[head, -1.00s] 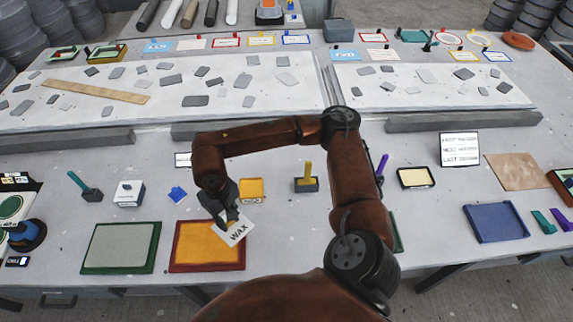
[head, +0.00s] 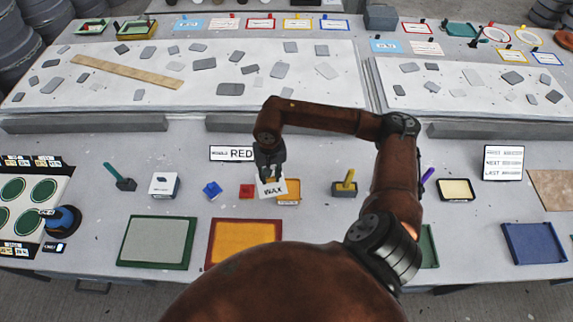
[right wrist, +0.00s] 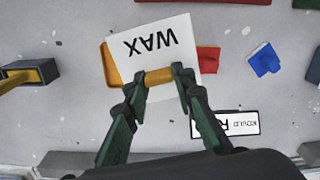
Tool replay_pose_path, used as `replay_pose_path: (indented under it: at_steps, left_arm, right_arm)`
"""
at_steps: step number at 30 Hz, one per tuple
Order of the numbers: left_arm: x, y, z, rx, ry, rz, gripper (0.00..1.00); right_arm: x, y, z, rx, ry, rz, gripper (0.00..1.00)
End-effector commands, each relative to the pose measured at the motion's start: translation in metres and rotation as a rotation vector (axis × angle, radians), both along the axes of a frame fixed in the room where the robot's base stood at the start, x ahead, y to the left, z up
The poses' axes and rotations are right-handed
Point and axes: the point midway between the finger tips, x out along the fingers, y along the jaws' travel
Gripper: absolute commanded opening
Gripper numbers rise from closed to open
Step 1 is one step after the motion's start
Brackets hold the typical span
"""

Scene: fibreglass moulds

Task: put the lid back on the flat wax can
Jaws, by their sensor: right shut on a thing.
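The lid (head: 269,190) is a flat white plate marked WAX with a small tan grip bar. My right gripper (head: 267,176) is shut on that bar, and in the right wrist view its fingers (right wrist: 160,77) pinch it from both sides. The flat wax can (head: 289,198) is orange and low, on the table at the lid's right in the head view. The lid (right wrist: 155,30) hides much of the can (right wrist: 110,68) in the right wrist view and sits off to one side of it. It appears held above the can; the exact gap is unclear. My left gripper is not in view.
A red block (head: 246,191) and a blue block (head: 212,189) stand left of the lid. A block with a yellow handle (head: 345,187) stands right of the can. The red-framed orange mould (head: 243,241) lies in front.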

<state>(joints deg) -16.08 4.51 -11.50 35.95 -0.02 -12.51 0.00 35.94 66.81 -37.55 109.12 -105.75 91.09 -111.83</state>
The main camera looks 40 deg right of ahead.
Motion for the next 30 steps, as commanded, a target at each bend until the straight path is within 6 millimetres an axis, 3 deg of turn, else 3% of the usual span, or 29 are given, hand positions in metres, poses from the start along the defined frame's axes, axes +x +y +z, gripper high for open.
replay_pose_path:
  at_steps: [3, 7, 10, 15, 18, 23, 30]
  left_arm:
    - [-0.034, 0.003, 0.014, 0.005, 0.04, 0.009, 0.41]
    - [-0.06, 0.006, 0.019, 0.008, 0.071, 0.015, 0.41]
    - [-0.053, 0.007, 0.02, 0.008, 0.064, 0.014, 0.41]
    - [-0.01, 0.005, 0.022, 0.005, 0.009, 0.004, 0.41]
    - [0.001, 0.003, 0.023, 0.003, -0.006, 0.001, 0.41]
    - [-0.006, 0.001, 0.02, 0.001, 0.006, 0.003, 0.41]
    - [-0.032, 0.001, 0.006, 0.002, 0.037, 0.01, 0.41]
  right_arm:
    - [-0.004, -0.037, -0.009, -0.013, 0.013, -0.133, 0.04]
    - [-0.006, -0.061, -0.018, -0.026, 0.016, -0.219, 0.04]
    - [-0.007, -0.069, -0.021, -0.031, 0.017, -0.247, 0.04]
    - [-0.007, -0.071, -0.023, -0.033, 0.016, -0.252, 0.04]
    - [-0.007, -0.07, -0.023, -0.033, 0.016, -0.25, 0.04]
    - [-0.006, -0.069, -0.023, -0.033, 0.016, -0.248, 0.04]
    - [-0.007, -0.068, -0.029, -0.031, 0.016, -0.247, 0.04]
